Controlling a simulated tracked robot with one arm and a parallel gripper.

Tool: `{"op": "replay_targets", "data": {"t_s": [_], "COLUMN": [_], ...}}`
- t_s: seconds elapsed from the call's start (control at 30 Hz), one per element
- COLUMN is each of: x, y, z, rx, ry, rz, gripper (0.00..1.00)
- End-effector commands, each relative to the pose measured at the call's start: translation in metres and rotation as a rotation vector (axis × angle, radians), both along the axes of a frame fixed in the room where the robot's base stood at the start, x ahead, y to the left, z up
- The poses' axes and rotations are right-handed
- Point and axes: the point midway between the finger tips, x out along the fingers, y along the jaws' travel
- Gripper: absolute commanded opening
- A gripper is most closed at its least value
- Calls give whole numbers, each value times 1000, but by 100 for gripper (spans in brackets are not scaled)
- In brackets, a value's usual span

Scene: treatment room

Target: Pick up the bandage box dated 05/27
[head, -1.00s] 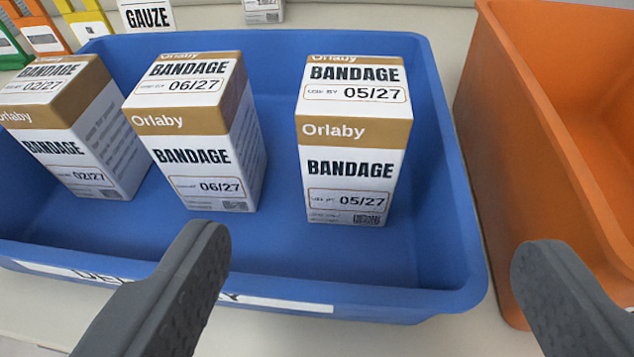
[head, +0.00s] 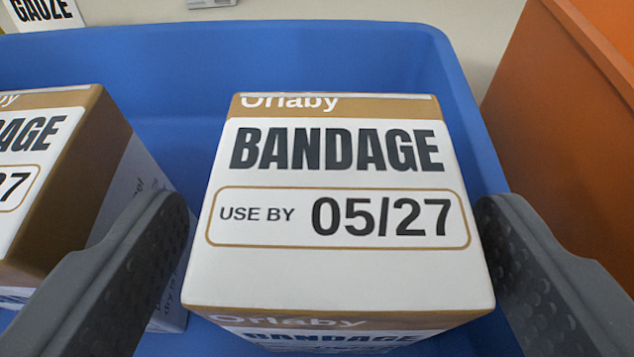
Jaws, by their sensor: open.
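The bandage box dated 05/27 (head: 340,265) stands upright in the blue bin (head: 300,60), its white and tan top facing me and its front mostly hidden below. My gripper (head: 335,215) is open, with one finger on each side of this box. The left finger is close to the box's left side and the right finger close to its right side. I cannot tell whether either finger touches it.
Another bandage box (head: 75,200) stands to the left, close to my left finger; its date is cut off. An orange bin (head: 570,100) is at the right, beyond the blue bin's wall. A gauze label (head: 45,12) shows at the top left.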

Motion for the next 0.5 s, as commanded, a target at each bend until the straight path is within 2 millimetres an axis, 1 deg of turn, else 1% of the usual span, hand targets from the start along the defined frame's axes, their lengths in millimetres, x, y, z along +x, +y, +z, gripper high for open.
{"op": "replay_targets", "data": {"t_s": [0.03,0.17,0.4,0.43,0.47,0.5], "x": [7,18,20,20,20,20], "y": [0,0,0,0,0,0], "z": [-4,-7,-8,-8,-8,-8], "rx": [-1,0,-1,-1,-1,-1], "ry": [0,0,0,0,1,0], "rz": [0,-1,-2,-2,-2,-2], "gripper": [78,78,78,73,64,53]}}
